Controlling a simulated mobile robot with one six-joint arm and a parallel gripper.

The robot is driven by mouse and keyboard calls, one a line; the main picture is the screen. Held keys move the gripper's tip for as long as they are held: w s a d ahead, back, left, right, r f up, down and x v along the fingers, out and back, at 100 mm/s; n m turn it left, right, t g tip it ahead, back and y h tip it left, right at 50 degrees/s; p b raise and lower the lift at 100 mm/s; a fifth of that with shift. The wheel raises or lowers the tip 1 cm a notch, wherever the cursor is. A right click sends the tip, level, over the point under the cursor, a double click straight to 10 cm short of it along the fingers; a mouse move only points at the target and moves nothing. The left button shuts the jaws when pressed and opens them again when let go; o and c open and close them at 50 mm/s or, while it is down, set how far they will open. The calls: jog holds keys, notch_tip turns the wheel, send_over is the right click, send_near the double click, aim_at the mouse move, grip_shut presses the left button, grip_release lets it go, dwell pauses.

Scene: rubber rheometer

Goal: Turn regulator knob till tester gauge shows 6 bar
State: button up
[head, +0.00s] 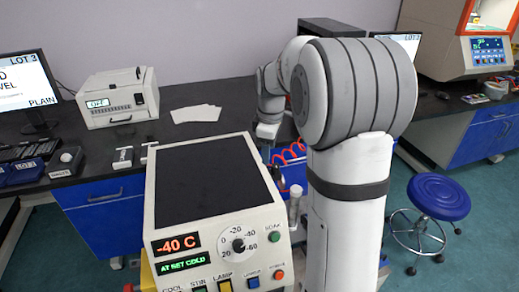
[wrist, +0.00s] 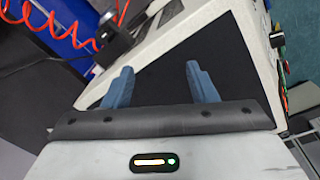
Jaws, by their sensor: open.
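My gripper (wrist: 160,84) is open, its two blue fingers apart with nothing between them. The grey and white machine shows beyond the fingers in the wrist view, with its dark top panel (wrist: 165,68). A dark fitting (wrist: 118,42) stands beside the machine near a red coiled hose (wrist: 70,32), up and left of the fingers; I cannot tell whether it is the regulator or its knob. In the head view the hose (head: 291,152) shows behind the machine, partly hidden by my arm. No pressure gauge is readable in either view.
The machine's front has a "-40 C" display (head: 177,244) and a round dial (head: 238,245). The black bench (head: 60,125) carries a white "OFF" box (head: 118,97) and papers (head: 196,113). A blue stool (head: 440,195) stands at right.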

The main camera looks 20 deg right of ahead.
aim_at(276, 165)
jog(key=w+d+f+n, duration=0.2)
jog(key=w+f, duration=0.1)
jog(key=w, duration=0.1)
jog(key=w+d+f+n, duration=0.2)
jog(key=w+f, duration=0.1)
jog(key=w+d+f+n+g, duration=0.1)
jog(key=w+d+f+n, duration=0.1)
jog(key=w+d+f, duration=0.1)
jog(key=shift+w+n, duration=0.3)
jog(key=shift+w, duration=0.55)
notch_tip(276, 165, down, 8)
jog(key=shift+r, duration=0.1)
jog(key=c, duration=0.9)
jog(key=shift+a, duration=0.2)
jog(key=shift+c, duration=0.4)
jog(key=shift+d, duration=0.15)
